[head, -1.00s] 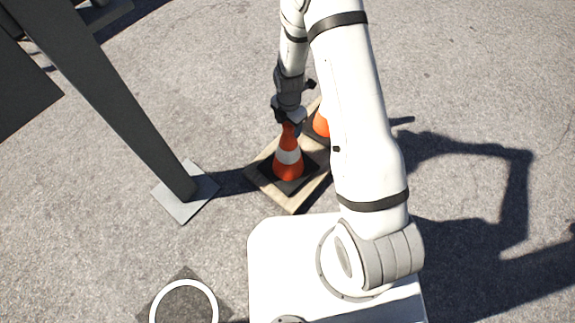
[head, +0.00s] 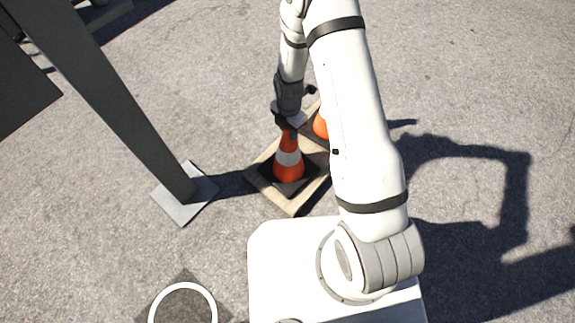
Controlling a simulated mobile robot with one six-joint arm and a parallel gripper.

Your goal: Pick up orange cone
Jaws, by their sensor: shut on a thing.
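An orange cone (head: 289,169) with a white band and a black square base stands upright on a wooden board (head: 292,205). My gripper (head: 289,128) is at its top, shut on the tip; the fingers are small and partly hidden by the wrist. A second orange cone (head: 321,126) stands behind it on the same board, mostly hidden by my arm.
A dark grey slanted post with a square foot plate (head: 184,200) stands left of the board. A dark square base with a white ring (head: 183,292) lies at the bottom left. Open asphalt lies beyond the board and to the right.

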